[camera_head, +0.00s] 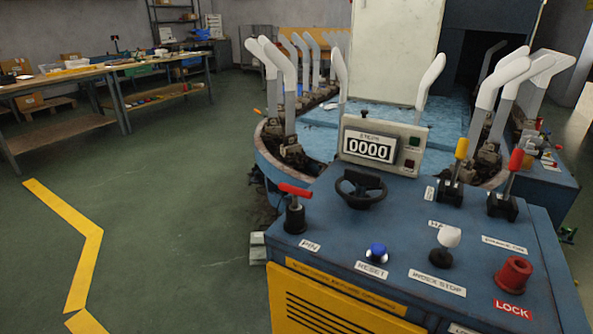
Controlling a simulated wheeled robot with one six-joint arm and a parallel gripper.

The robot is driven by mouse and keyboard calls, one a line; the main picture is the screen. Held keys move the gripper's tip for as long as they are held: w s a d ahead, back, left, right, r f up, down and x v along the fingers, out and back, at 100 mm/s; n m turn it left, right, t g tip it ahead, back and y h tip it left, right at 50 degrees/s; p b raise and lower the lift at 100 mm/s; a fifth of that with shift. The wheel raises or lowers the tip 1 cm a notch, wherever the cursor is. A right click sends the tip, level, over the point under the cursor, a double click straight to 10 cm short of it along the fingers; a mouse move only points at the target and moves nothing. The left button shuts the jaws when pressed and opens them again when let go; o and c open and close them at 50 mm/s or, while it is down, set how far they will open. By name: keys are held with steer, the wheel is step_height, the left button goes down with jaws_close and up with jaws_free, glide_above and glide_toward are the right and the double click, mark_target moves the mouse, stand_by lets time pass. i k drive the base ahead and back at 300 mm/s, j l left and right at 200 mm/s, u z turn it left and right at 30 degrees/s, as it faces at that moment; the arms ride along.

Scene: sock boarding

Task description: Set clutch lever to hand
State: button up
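A lever with a yellow grip (461,149) stands on the blue control console (330,215). It is nearly upright and leans slightly right. A small white label (430,193) lies at its left, too small to read. Another label (437,224) in front of it, partly hidden by a white knob, seems to begin with "HA". A lever with a red grip (515,160) stands to its right, also tilted slightly right. I cannot read any label naming the clutch, so which lever it is stays uncertain. My gripper is not in view.
The console also holds a red-handled pin (295,190), black handwheel (361,188), blue reset button (376,253), white index-stop knob (448,237), red lock knob (513,272) and a counter reading 0000 (369,147). White sock forms (287,75) stand behind. Floor at left is open.

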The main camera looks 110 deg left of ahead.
mark_target(462, 146)
steer(key=u, duration=2.75)
steer(key=i+l, duration=0.1)
steer(key=l, duration=0.75)
steer(key=i+l+u, duration=0.15)
steer(key=l+u, duration=0.25)
steer(key=l, duration=0.9)
steer(key=l+u, duration=0.45)
steer(key=l, duration=0.85)
steer(key=i+l+u, duration=0.1)
steer(key=l+u, duration=0.15)
steer(key=l, duration=0.5)
steer(key=l+u, duration=0.2)
steer(key=l, duration=0.55)
steer(key=l+u, duration=0.25)
steer(key=l, duration=0.5)
steer(key=k+l+u, duration=0.25)
steer(key=l, duration=1.3)
